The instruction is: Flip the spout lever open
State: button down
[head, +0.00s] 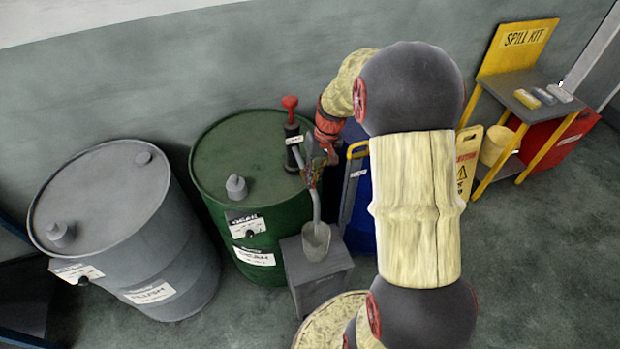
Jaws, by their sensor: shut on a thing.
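A hand pump (292,132) with a red knob and black body stands on the green drum (228,175). Its grey spout (316,205) curves down toward a grey jug (316,243). My gripper (314,168) is at the top of the spout, beside the pump, and is shut on the spout lever there. The lever itself is too small and too covered by my fingers to make out, so its angle cannot be told. My arm's red wrist is just to the right of the pump.
The jug stands on a grey block (318,280) in front of the green drum. A grey drum (125,225) is at the left. A blue drum (362,212) and a yellow-framed trolley (347,190) are partly behind my arm. A yellow spill kit stand (520,100) is at the right.

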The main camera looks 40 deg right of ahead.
jog(key=shift+d+n, duration=0.25)
jog(key=shift+n, duration=0.15)
jog(key=c, duration=1.9)
grip_release()
jog(key=r, duration=0.4)
jog(key=d+r, duration=0.1)
jog(key=r, duration=0.3)
jog(key=d+r, duration=0.1)
jog(key=r, duration=0.2)
jog(key=shift+s+d+r, duration=0.15)
jog(key=shift+s+r, duration=0.15)
jog(key=shift+r, duration=0.1)
